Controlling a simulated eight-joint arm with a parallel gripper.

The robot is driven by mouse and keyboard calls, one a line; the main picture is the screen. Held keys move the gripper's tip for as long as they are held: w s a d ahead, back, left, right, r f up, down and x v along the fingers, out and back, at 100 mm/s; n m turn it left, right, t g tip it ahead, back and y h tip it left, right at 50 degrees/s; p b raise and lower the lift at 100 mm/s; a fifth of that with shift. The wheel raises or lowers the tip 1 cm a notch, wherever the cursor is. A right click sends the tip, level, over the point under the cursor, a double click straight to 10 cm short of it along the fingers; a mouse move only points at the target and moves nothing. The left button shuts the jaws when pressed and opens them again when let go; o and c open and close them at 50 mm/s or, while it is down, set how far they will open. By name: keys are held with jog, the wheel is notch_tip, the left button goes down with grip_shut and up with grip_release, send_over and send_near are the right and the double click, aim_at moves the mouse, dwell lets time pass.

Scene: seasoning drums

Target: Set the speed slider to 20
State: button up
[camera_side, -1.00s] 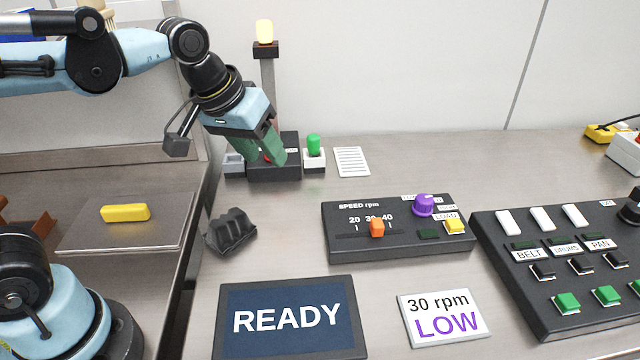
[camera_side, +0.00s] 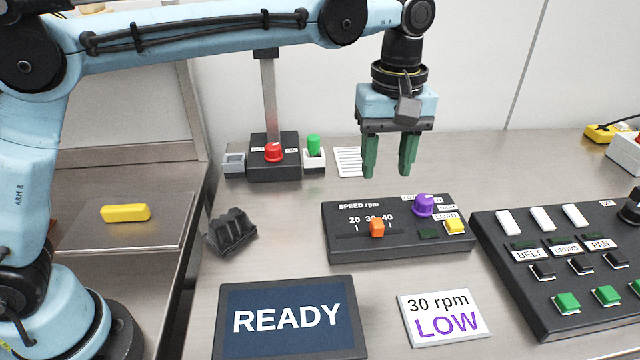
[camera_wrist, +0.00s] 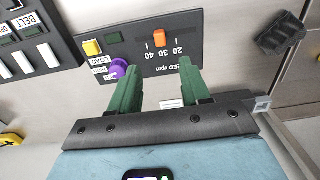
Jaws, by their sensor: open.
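The orange speed slider knob (camera_side: 377,228) sits on the black speed box (camera_side: 345,250), at about the 30 mark in the middle of its 20-30-40 scale. In the wrist view the orange knob (camera_wrist: 159,38) shows on the box (camera_wrist: 195,50), beyond my fingertips. My gripper (camera_side: 388,172) is open and empty, pointing down above and behind the box. Its green fingers (camera_wrist: 158,75) are spread apart in the wrist view and touch nothing that I can see.
A purple knob (camera_side: 424,205) and a yellow button (camera_side: 453,226) are on the same box, right of the slider. A READY screen (camera_side: 288,318) and a "30 rpm LOW" card (camera_side: 445,316) lie in front. A button panel (camera_side: 560,262) stands right, a dark lump (camera_side: 231,232) left.

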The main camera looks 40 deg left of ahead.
aim_at(377, 222)
notch_tip(377, 222, down, 12)
jog(key=shift+r, duration=0.15)
dwell(0.4)
grip_shut()
